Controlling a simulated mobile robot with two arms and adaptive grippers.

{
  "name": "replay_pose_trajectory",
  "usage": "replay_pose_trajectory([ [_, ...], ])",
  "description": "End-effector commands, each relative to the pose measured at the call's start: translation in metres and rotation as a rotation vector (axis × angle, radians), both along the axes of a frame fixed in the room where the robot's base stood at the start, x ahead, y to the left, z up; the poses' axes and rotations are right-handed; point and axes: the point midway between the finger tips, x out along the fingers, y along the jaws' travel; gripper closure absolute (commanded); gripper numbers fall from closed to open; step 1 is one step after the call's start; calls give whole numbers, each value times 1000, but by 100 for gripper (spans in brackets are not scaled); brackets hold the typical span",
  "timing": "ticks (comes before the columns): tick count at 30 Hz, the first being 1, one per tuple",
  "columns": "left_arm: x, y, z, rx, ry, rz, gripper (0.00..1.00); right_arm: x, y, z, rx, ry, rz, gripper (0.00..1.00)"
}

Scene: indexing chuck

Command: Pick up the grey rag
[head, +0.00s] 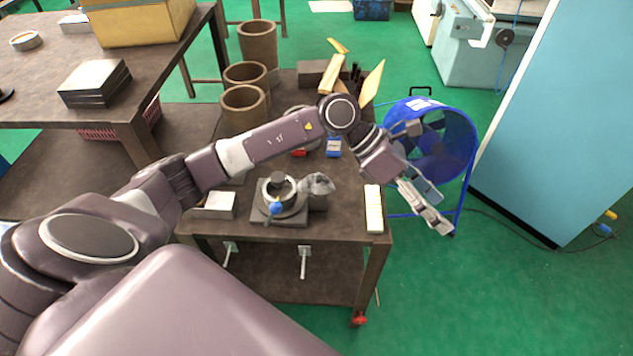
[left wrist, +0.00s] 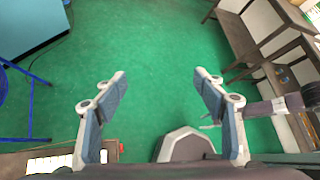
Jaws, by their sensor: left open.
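The grey rag (head: 318,184) is a crumpled cloth on the brown workbench (head: 345,222), draped over a dark cylindrical thing just right of the indexing chuck (head: 279,193). My left gripper (head: 437,212) is open and empty, out past the right edge of the bench, to the right of the rag and apart from it. In the left wrist view my gripper (left wrist: 160,78) has its fingers spread over bare green floor. The rag does not show there. My right gripper is not in view.
A cream ribbed block (head: 374,208) lies at the bench's right edge, between rag and gripper. A blue drum fan (head: 462,150) stands behind the gripper. Brown cylinders (head: 245,107) stand at the bench's far left. A light box (head: 214,205) is left of the chuck.

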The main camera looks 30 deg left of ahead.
Motion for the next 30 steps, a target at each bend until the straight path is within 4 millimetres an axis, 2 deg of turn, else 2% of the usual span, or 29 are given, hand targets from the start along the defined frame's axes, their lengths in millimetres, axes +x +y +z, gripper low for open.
replay_pose_trajectory([
  [1, 7, 30, -12, 133, -19, -23, 36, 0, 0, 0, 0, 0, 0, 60],
  [2, 9, 50, -19, 212, -21, -36, 36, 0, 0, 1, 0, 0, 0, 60],
  [3, 12, 77, -28, 320, -21, -50, 36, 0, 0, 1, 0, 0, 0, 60],
  [5, 16, 120, -35, 470, -11, -64, 36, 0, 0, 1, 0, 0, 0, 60],
  [6, 17, 147, -37, 562, 1, -67, 36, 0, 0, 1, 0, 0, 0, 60],
  [9, 18, 208, -33, 750, 40, -66, 36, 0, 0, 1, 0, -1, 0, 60],
  [12, 15, 250, -26, 873, 81, -56, 36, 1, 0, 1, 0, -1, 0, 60],
  [15, 12, 272, -21, 937, 107, -50, 36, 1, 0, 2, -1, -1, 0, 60],
  [17, 10, 278, -22, 953, 115, -49, 36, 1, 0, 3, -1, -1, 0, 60],
  [25, 8, 278, -49, 955, 120, -52, 36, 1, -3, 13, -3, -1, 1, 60],
  [30, 6, 278, -69, 954, 122, -52, 36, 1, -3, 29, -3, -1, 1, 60],
])
